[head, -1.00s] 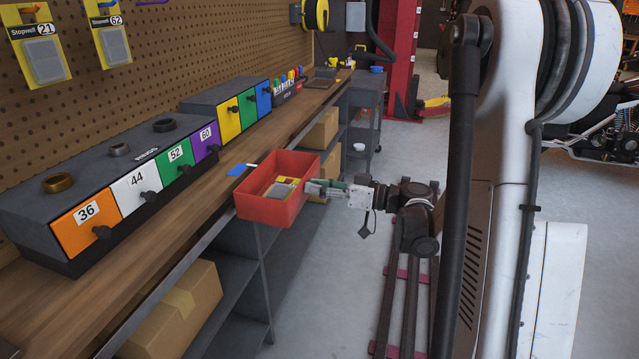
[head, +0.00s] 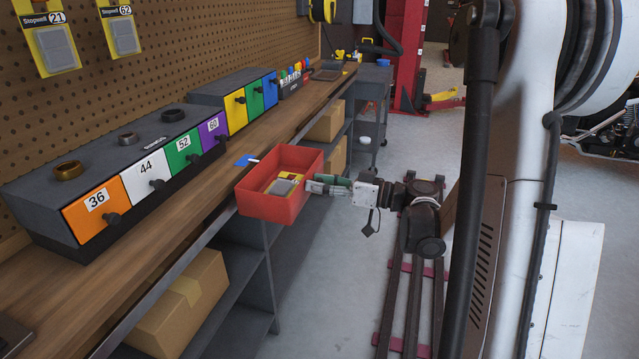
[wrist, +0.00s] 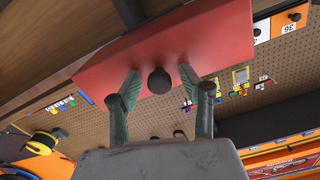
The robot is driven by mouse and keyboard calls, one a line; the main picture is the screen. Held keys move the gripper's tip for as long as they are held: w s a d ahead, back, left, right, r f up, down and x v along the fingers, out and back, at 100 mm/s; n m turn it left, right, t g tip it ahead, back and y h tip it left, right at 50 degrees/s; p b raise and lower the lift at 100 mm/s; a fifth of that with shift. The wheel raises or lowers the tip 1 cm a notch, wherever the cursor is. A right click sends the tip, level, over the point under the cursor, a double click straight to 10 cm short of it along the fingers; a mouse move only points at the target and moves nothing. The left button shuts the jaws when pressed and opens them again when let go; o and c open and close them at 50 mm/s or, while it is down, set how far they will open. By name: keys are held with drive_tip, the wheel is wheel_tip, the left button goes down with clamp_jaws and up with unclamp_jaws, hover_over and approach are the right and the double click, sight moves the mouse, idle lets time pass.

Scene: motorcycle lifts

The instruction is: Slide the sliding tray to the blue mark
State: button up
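The sliding tray is a red open box (head: 265,206) at the bench's front edge in the head view, with yellow and grey packs inside. My gripper (head: 318,187) is at the tray's right side. In the wrist view, its two green-grey fingers (wrist: 158,83) stand open on either side of a black round knob (wrist: 159,80) on the tray's red face (wrist: 215,35), with visible gaps. The knob is hidden in the head view.
Drawer units, one numbered (head: 120,165) and one coloured (head: 240,92), stand along the bench (head: 190,240) against the pegboard. Cardboard boxes (head: 185,300) sit on the shelves below. A red lift column (head: 412,50) stands at the back.

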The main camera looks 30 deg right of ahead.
drive_tip(key=v, duration=1.2)
idle(0.5)
drive_tip(key=s+a+m+g+h, duration=0.1)
drive_tip(key=a+m+g+h, duration=0.35)
drive_tip(key=a, duration=1.05)
drive_tip(key=s+a+m+g+h, duration=0.1)
drive_tip(key=s+a+h, duration=0.1)
drive_tip(key=s+h, duration=0.35)
drive_tip(key=s+a+m+h, duration=0.1)
drive_tip(key=s+a+h, duration=0.2)
drive_tip(key=s, duration=0.6)
wheel_tip(320, 180, up, 14)
drive_tip(key=p, duration=1.3)
drive_tip(key=shift+d, duration=0.2)
